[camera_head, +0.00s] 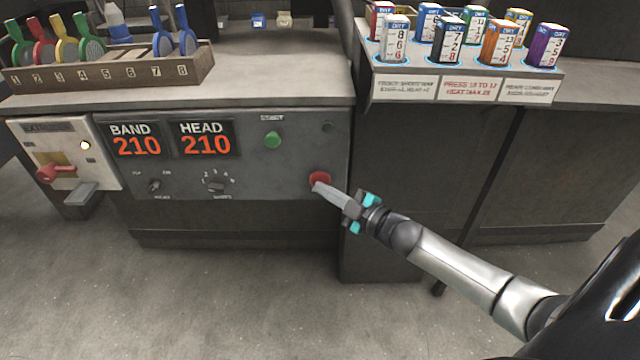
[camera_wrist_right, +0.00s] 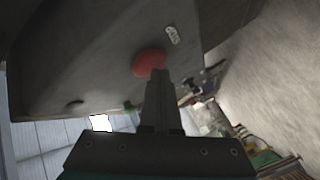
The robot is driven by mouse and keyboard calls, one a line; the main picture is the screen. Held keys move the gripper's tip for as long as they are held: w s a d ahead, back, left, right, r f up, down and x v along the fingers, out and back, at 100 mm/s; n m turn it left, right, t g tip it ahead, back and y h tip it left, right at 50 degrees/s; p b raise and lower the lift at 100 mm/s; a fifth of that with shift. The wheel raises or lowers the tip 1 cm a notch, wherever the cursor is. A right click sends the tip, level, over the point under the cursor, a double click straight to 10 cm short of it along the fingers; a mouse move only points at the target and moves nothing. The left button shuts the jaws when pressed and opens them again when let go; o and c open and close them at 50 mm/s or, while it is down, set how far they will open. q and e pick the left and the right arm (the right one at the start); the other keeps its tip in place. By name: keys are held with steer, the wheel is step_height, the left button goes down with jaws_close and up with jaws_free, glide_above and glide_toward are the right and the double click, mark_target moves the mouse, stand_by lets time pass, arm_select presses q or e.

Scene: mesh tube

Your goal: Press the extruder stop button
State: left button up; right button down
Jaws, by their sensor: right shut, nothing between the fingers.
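The red stop button (camera_head: 319,179) sits at the lower right of the grey control panel (camera_head: 300,150) in the head view. It also shows in the right wrist view (camera_wrist_right: 149,62), just beyond the fingertips. My right gripper (camera_head: 322,188) is shut and empty, its tips at the button's lower edge and overlapping it in the picture. I cannot tell for sure whether the tips touch the button or how far it is pushed in. In the wrist view the closed fingers (camera_wrist_right: 158,85) point at the button. My left gripper is not in view.
A green button (camera_head: 273,140) is up and left on the panel. Displays (camera_head: 137,142) and (camera_head: 206,140) both read 210. A red-handled switch box (camera_head: 65,155) is at left. A numbered paddle rack (camera_head: 110,75) and several coloured canisters (camera_head: 496,42) stand on the counters.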

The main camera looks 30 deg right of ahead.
steer(key=shift+w+d, duration=0.15)
stand_by(0.4)
steer(key=shift+s+a+p, duration=0.35)
steer(key=shift+s+p, duration=0.1)
steer(key=shift+s, duration=0.1)
steer(key=shift+s+a+p, duration=0.3)
steer(key=shift+s+p, duration=0.1)
steer(key=shift+s, duration=0.1)
steer(key=s+a+p, duration=0.1)
steer(key=s+p, duration=0.1)
steer(key=s, duration=0.1)
steer(key=s+a+p, duration=0.1)
steer(key=shift+s+a, duration=0.15)
steer(key=shift+a, duration=0.2)
